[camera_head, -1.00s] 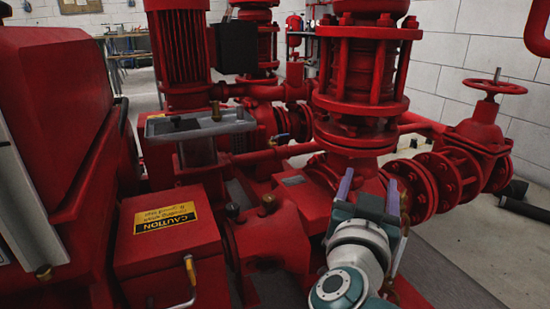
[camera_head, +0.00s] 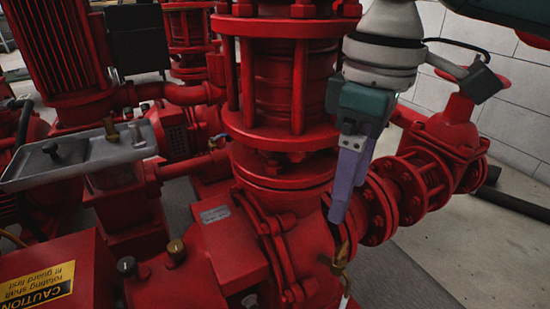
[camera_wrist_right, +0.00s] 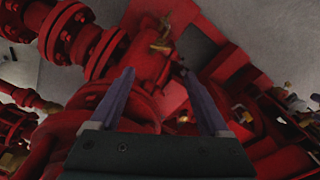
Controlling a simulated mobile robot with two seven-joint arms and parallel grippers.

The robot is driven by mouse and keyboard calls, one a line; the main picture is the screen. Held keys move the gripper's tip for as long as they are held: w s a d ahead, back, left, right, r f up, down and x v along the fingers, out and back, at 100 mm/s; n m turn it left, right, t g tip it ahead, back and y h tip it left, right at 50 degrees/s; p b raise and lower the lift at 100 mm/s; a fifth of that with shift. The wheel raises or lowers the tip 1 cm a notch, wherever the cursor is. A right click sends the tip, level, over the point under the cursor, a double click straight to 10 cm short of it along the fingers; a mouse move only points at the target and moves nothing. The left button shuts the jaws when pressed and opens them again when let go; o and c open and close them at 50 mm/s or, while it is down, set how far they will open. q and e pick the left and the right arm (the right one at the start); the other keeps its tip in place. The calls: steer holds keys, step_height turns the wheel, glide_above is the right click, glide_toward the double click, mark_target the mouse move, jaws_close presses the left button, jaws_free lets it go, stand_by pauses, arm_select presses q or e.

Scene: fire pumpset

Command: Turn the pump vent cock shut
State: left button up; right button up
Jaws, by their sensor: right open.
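A small brass cock (camera_head: 340,256) stands on the red pump casing (camera_head: 290,245), low and right of centre in the head view. A pale lever end shows just below it; I cannot tell its exact angle. A brass fitting, which looks like the same cock, shows beyond the fingertips in the wrist view (camera_wrist_right: 161,40). My right gripper (camera_head: 339,215) points down just above the cock, apart from it. In the wrist view its two purple fingers are spread, with nothing held between them (camera_wrist_right: 158,75). My left gripper is out of view.
A red flanged pipe (camera_head: 405,190) and a valve (camera_head: 450,135) lie right of the gripper. The tall red bolted column (camera_head: 275,80) rises close on its left. Brass-capped fittings (camera_head: 176,250) and a caution-labelled box (camera_head: 55,270) are at the left.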

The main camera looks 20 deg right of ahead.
mark_target(343, 249)
steer(key=f+b, duration=0.2)
steer(key=f, duration=0.1)
steer(key=f+b, duration=0.2)
steer(key=f, duration=0.1)
steer(key=f+b, duration=0.2)
steer(key=f, duration=0.2)
steer(key=shift+s+d, duration=0.2)
steer(key=shift+s, duration=0.15)
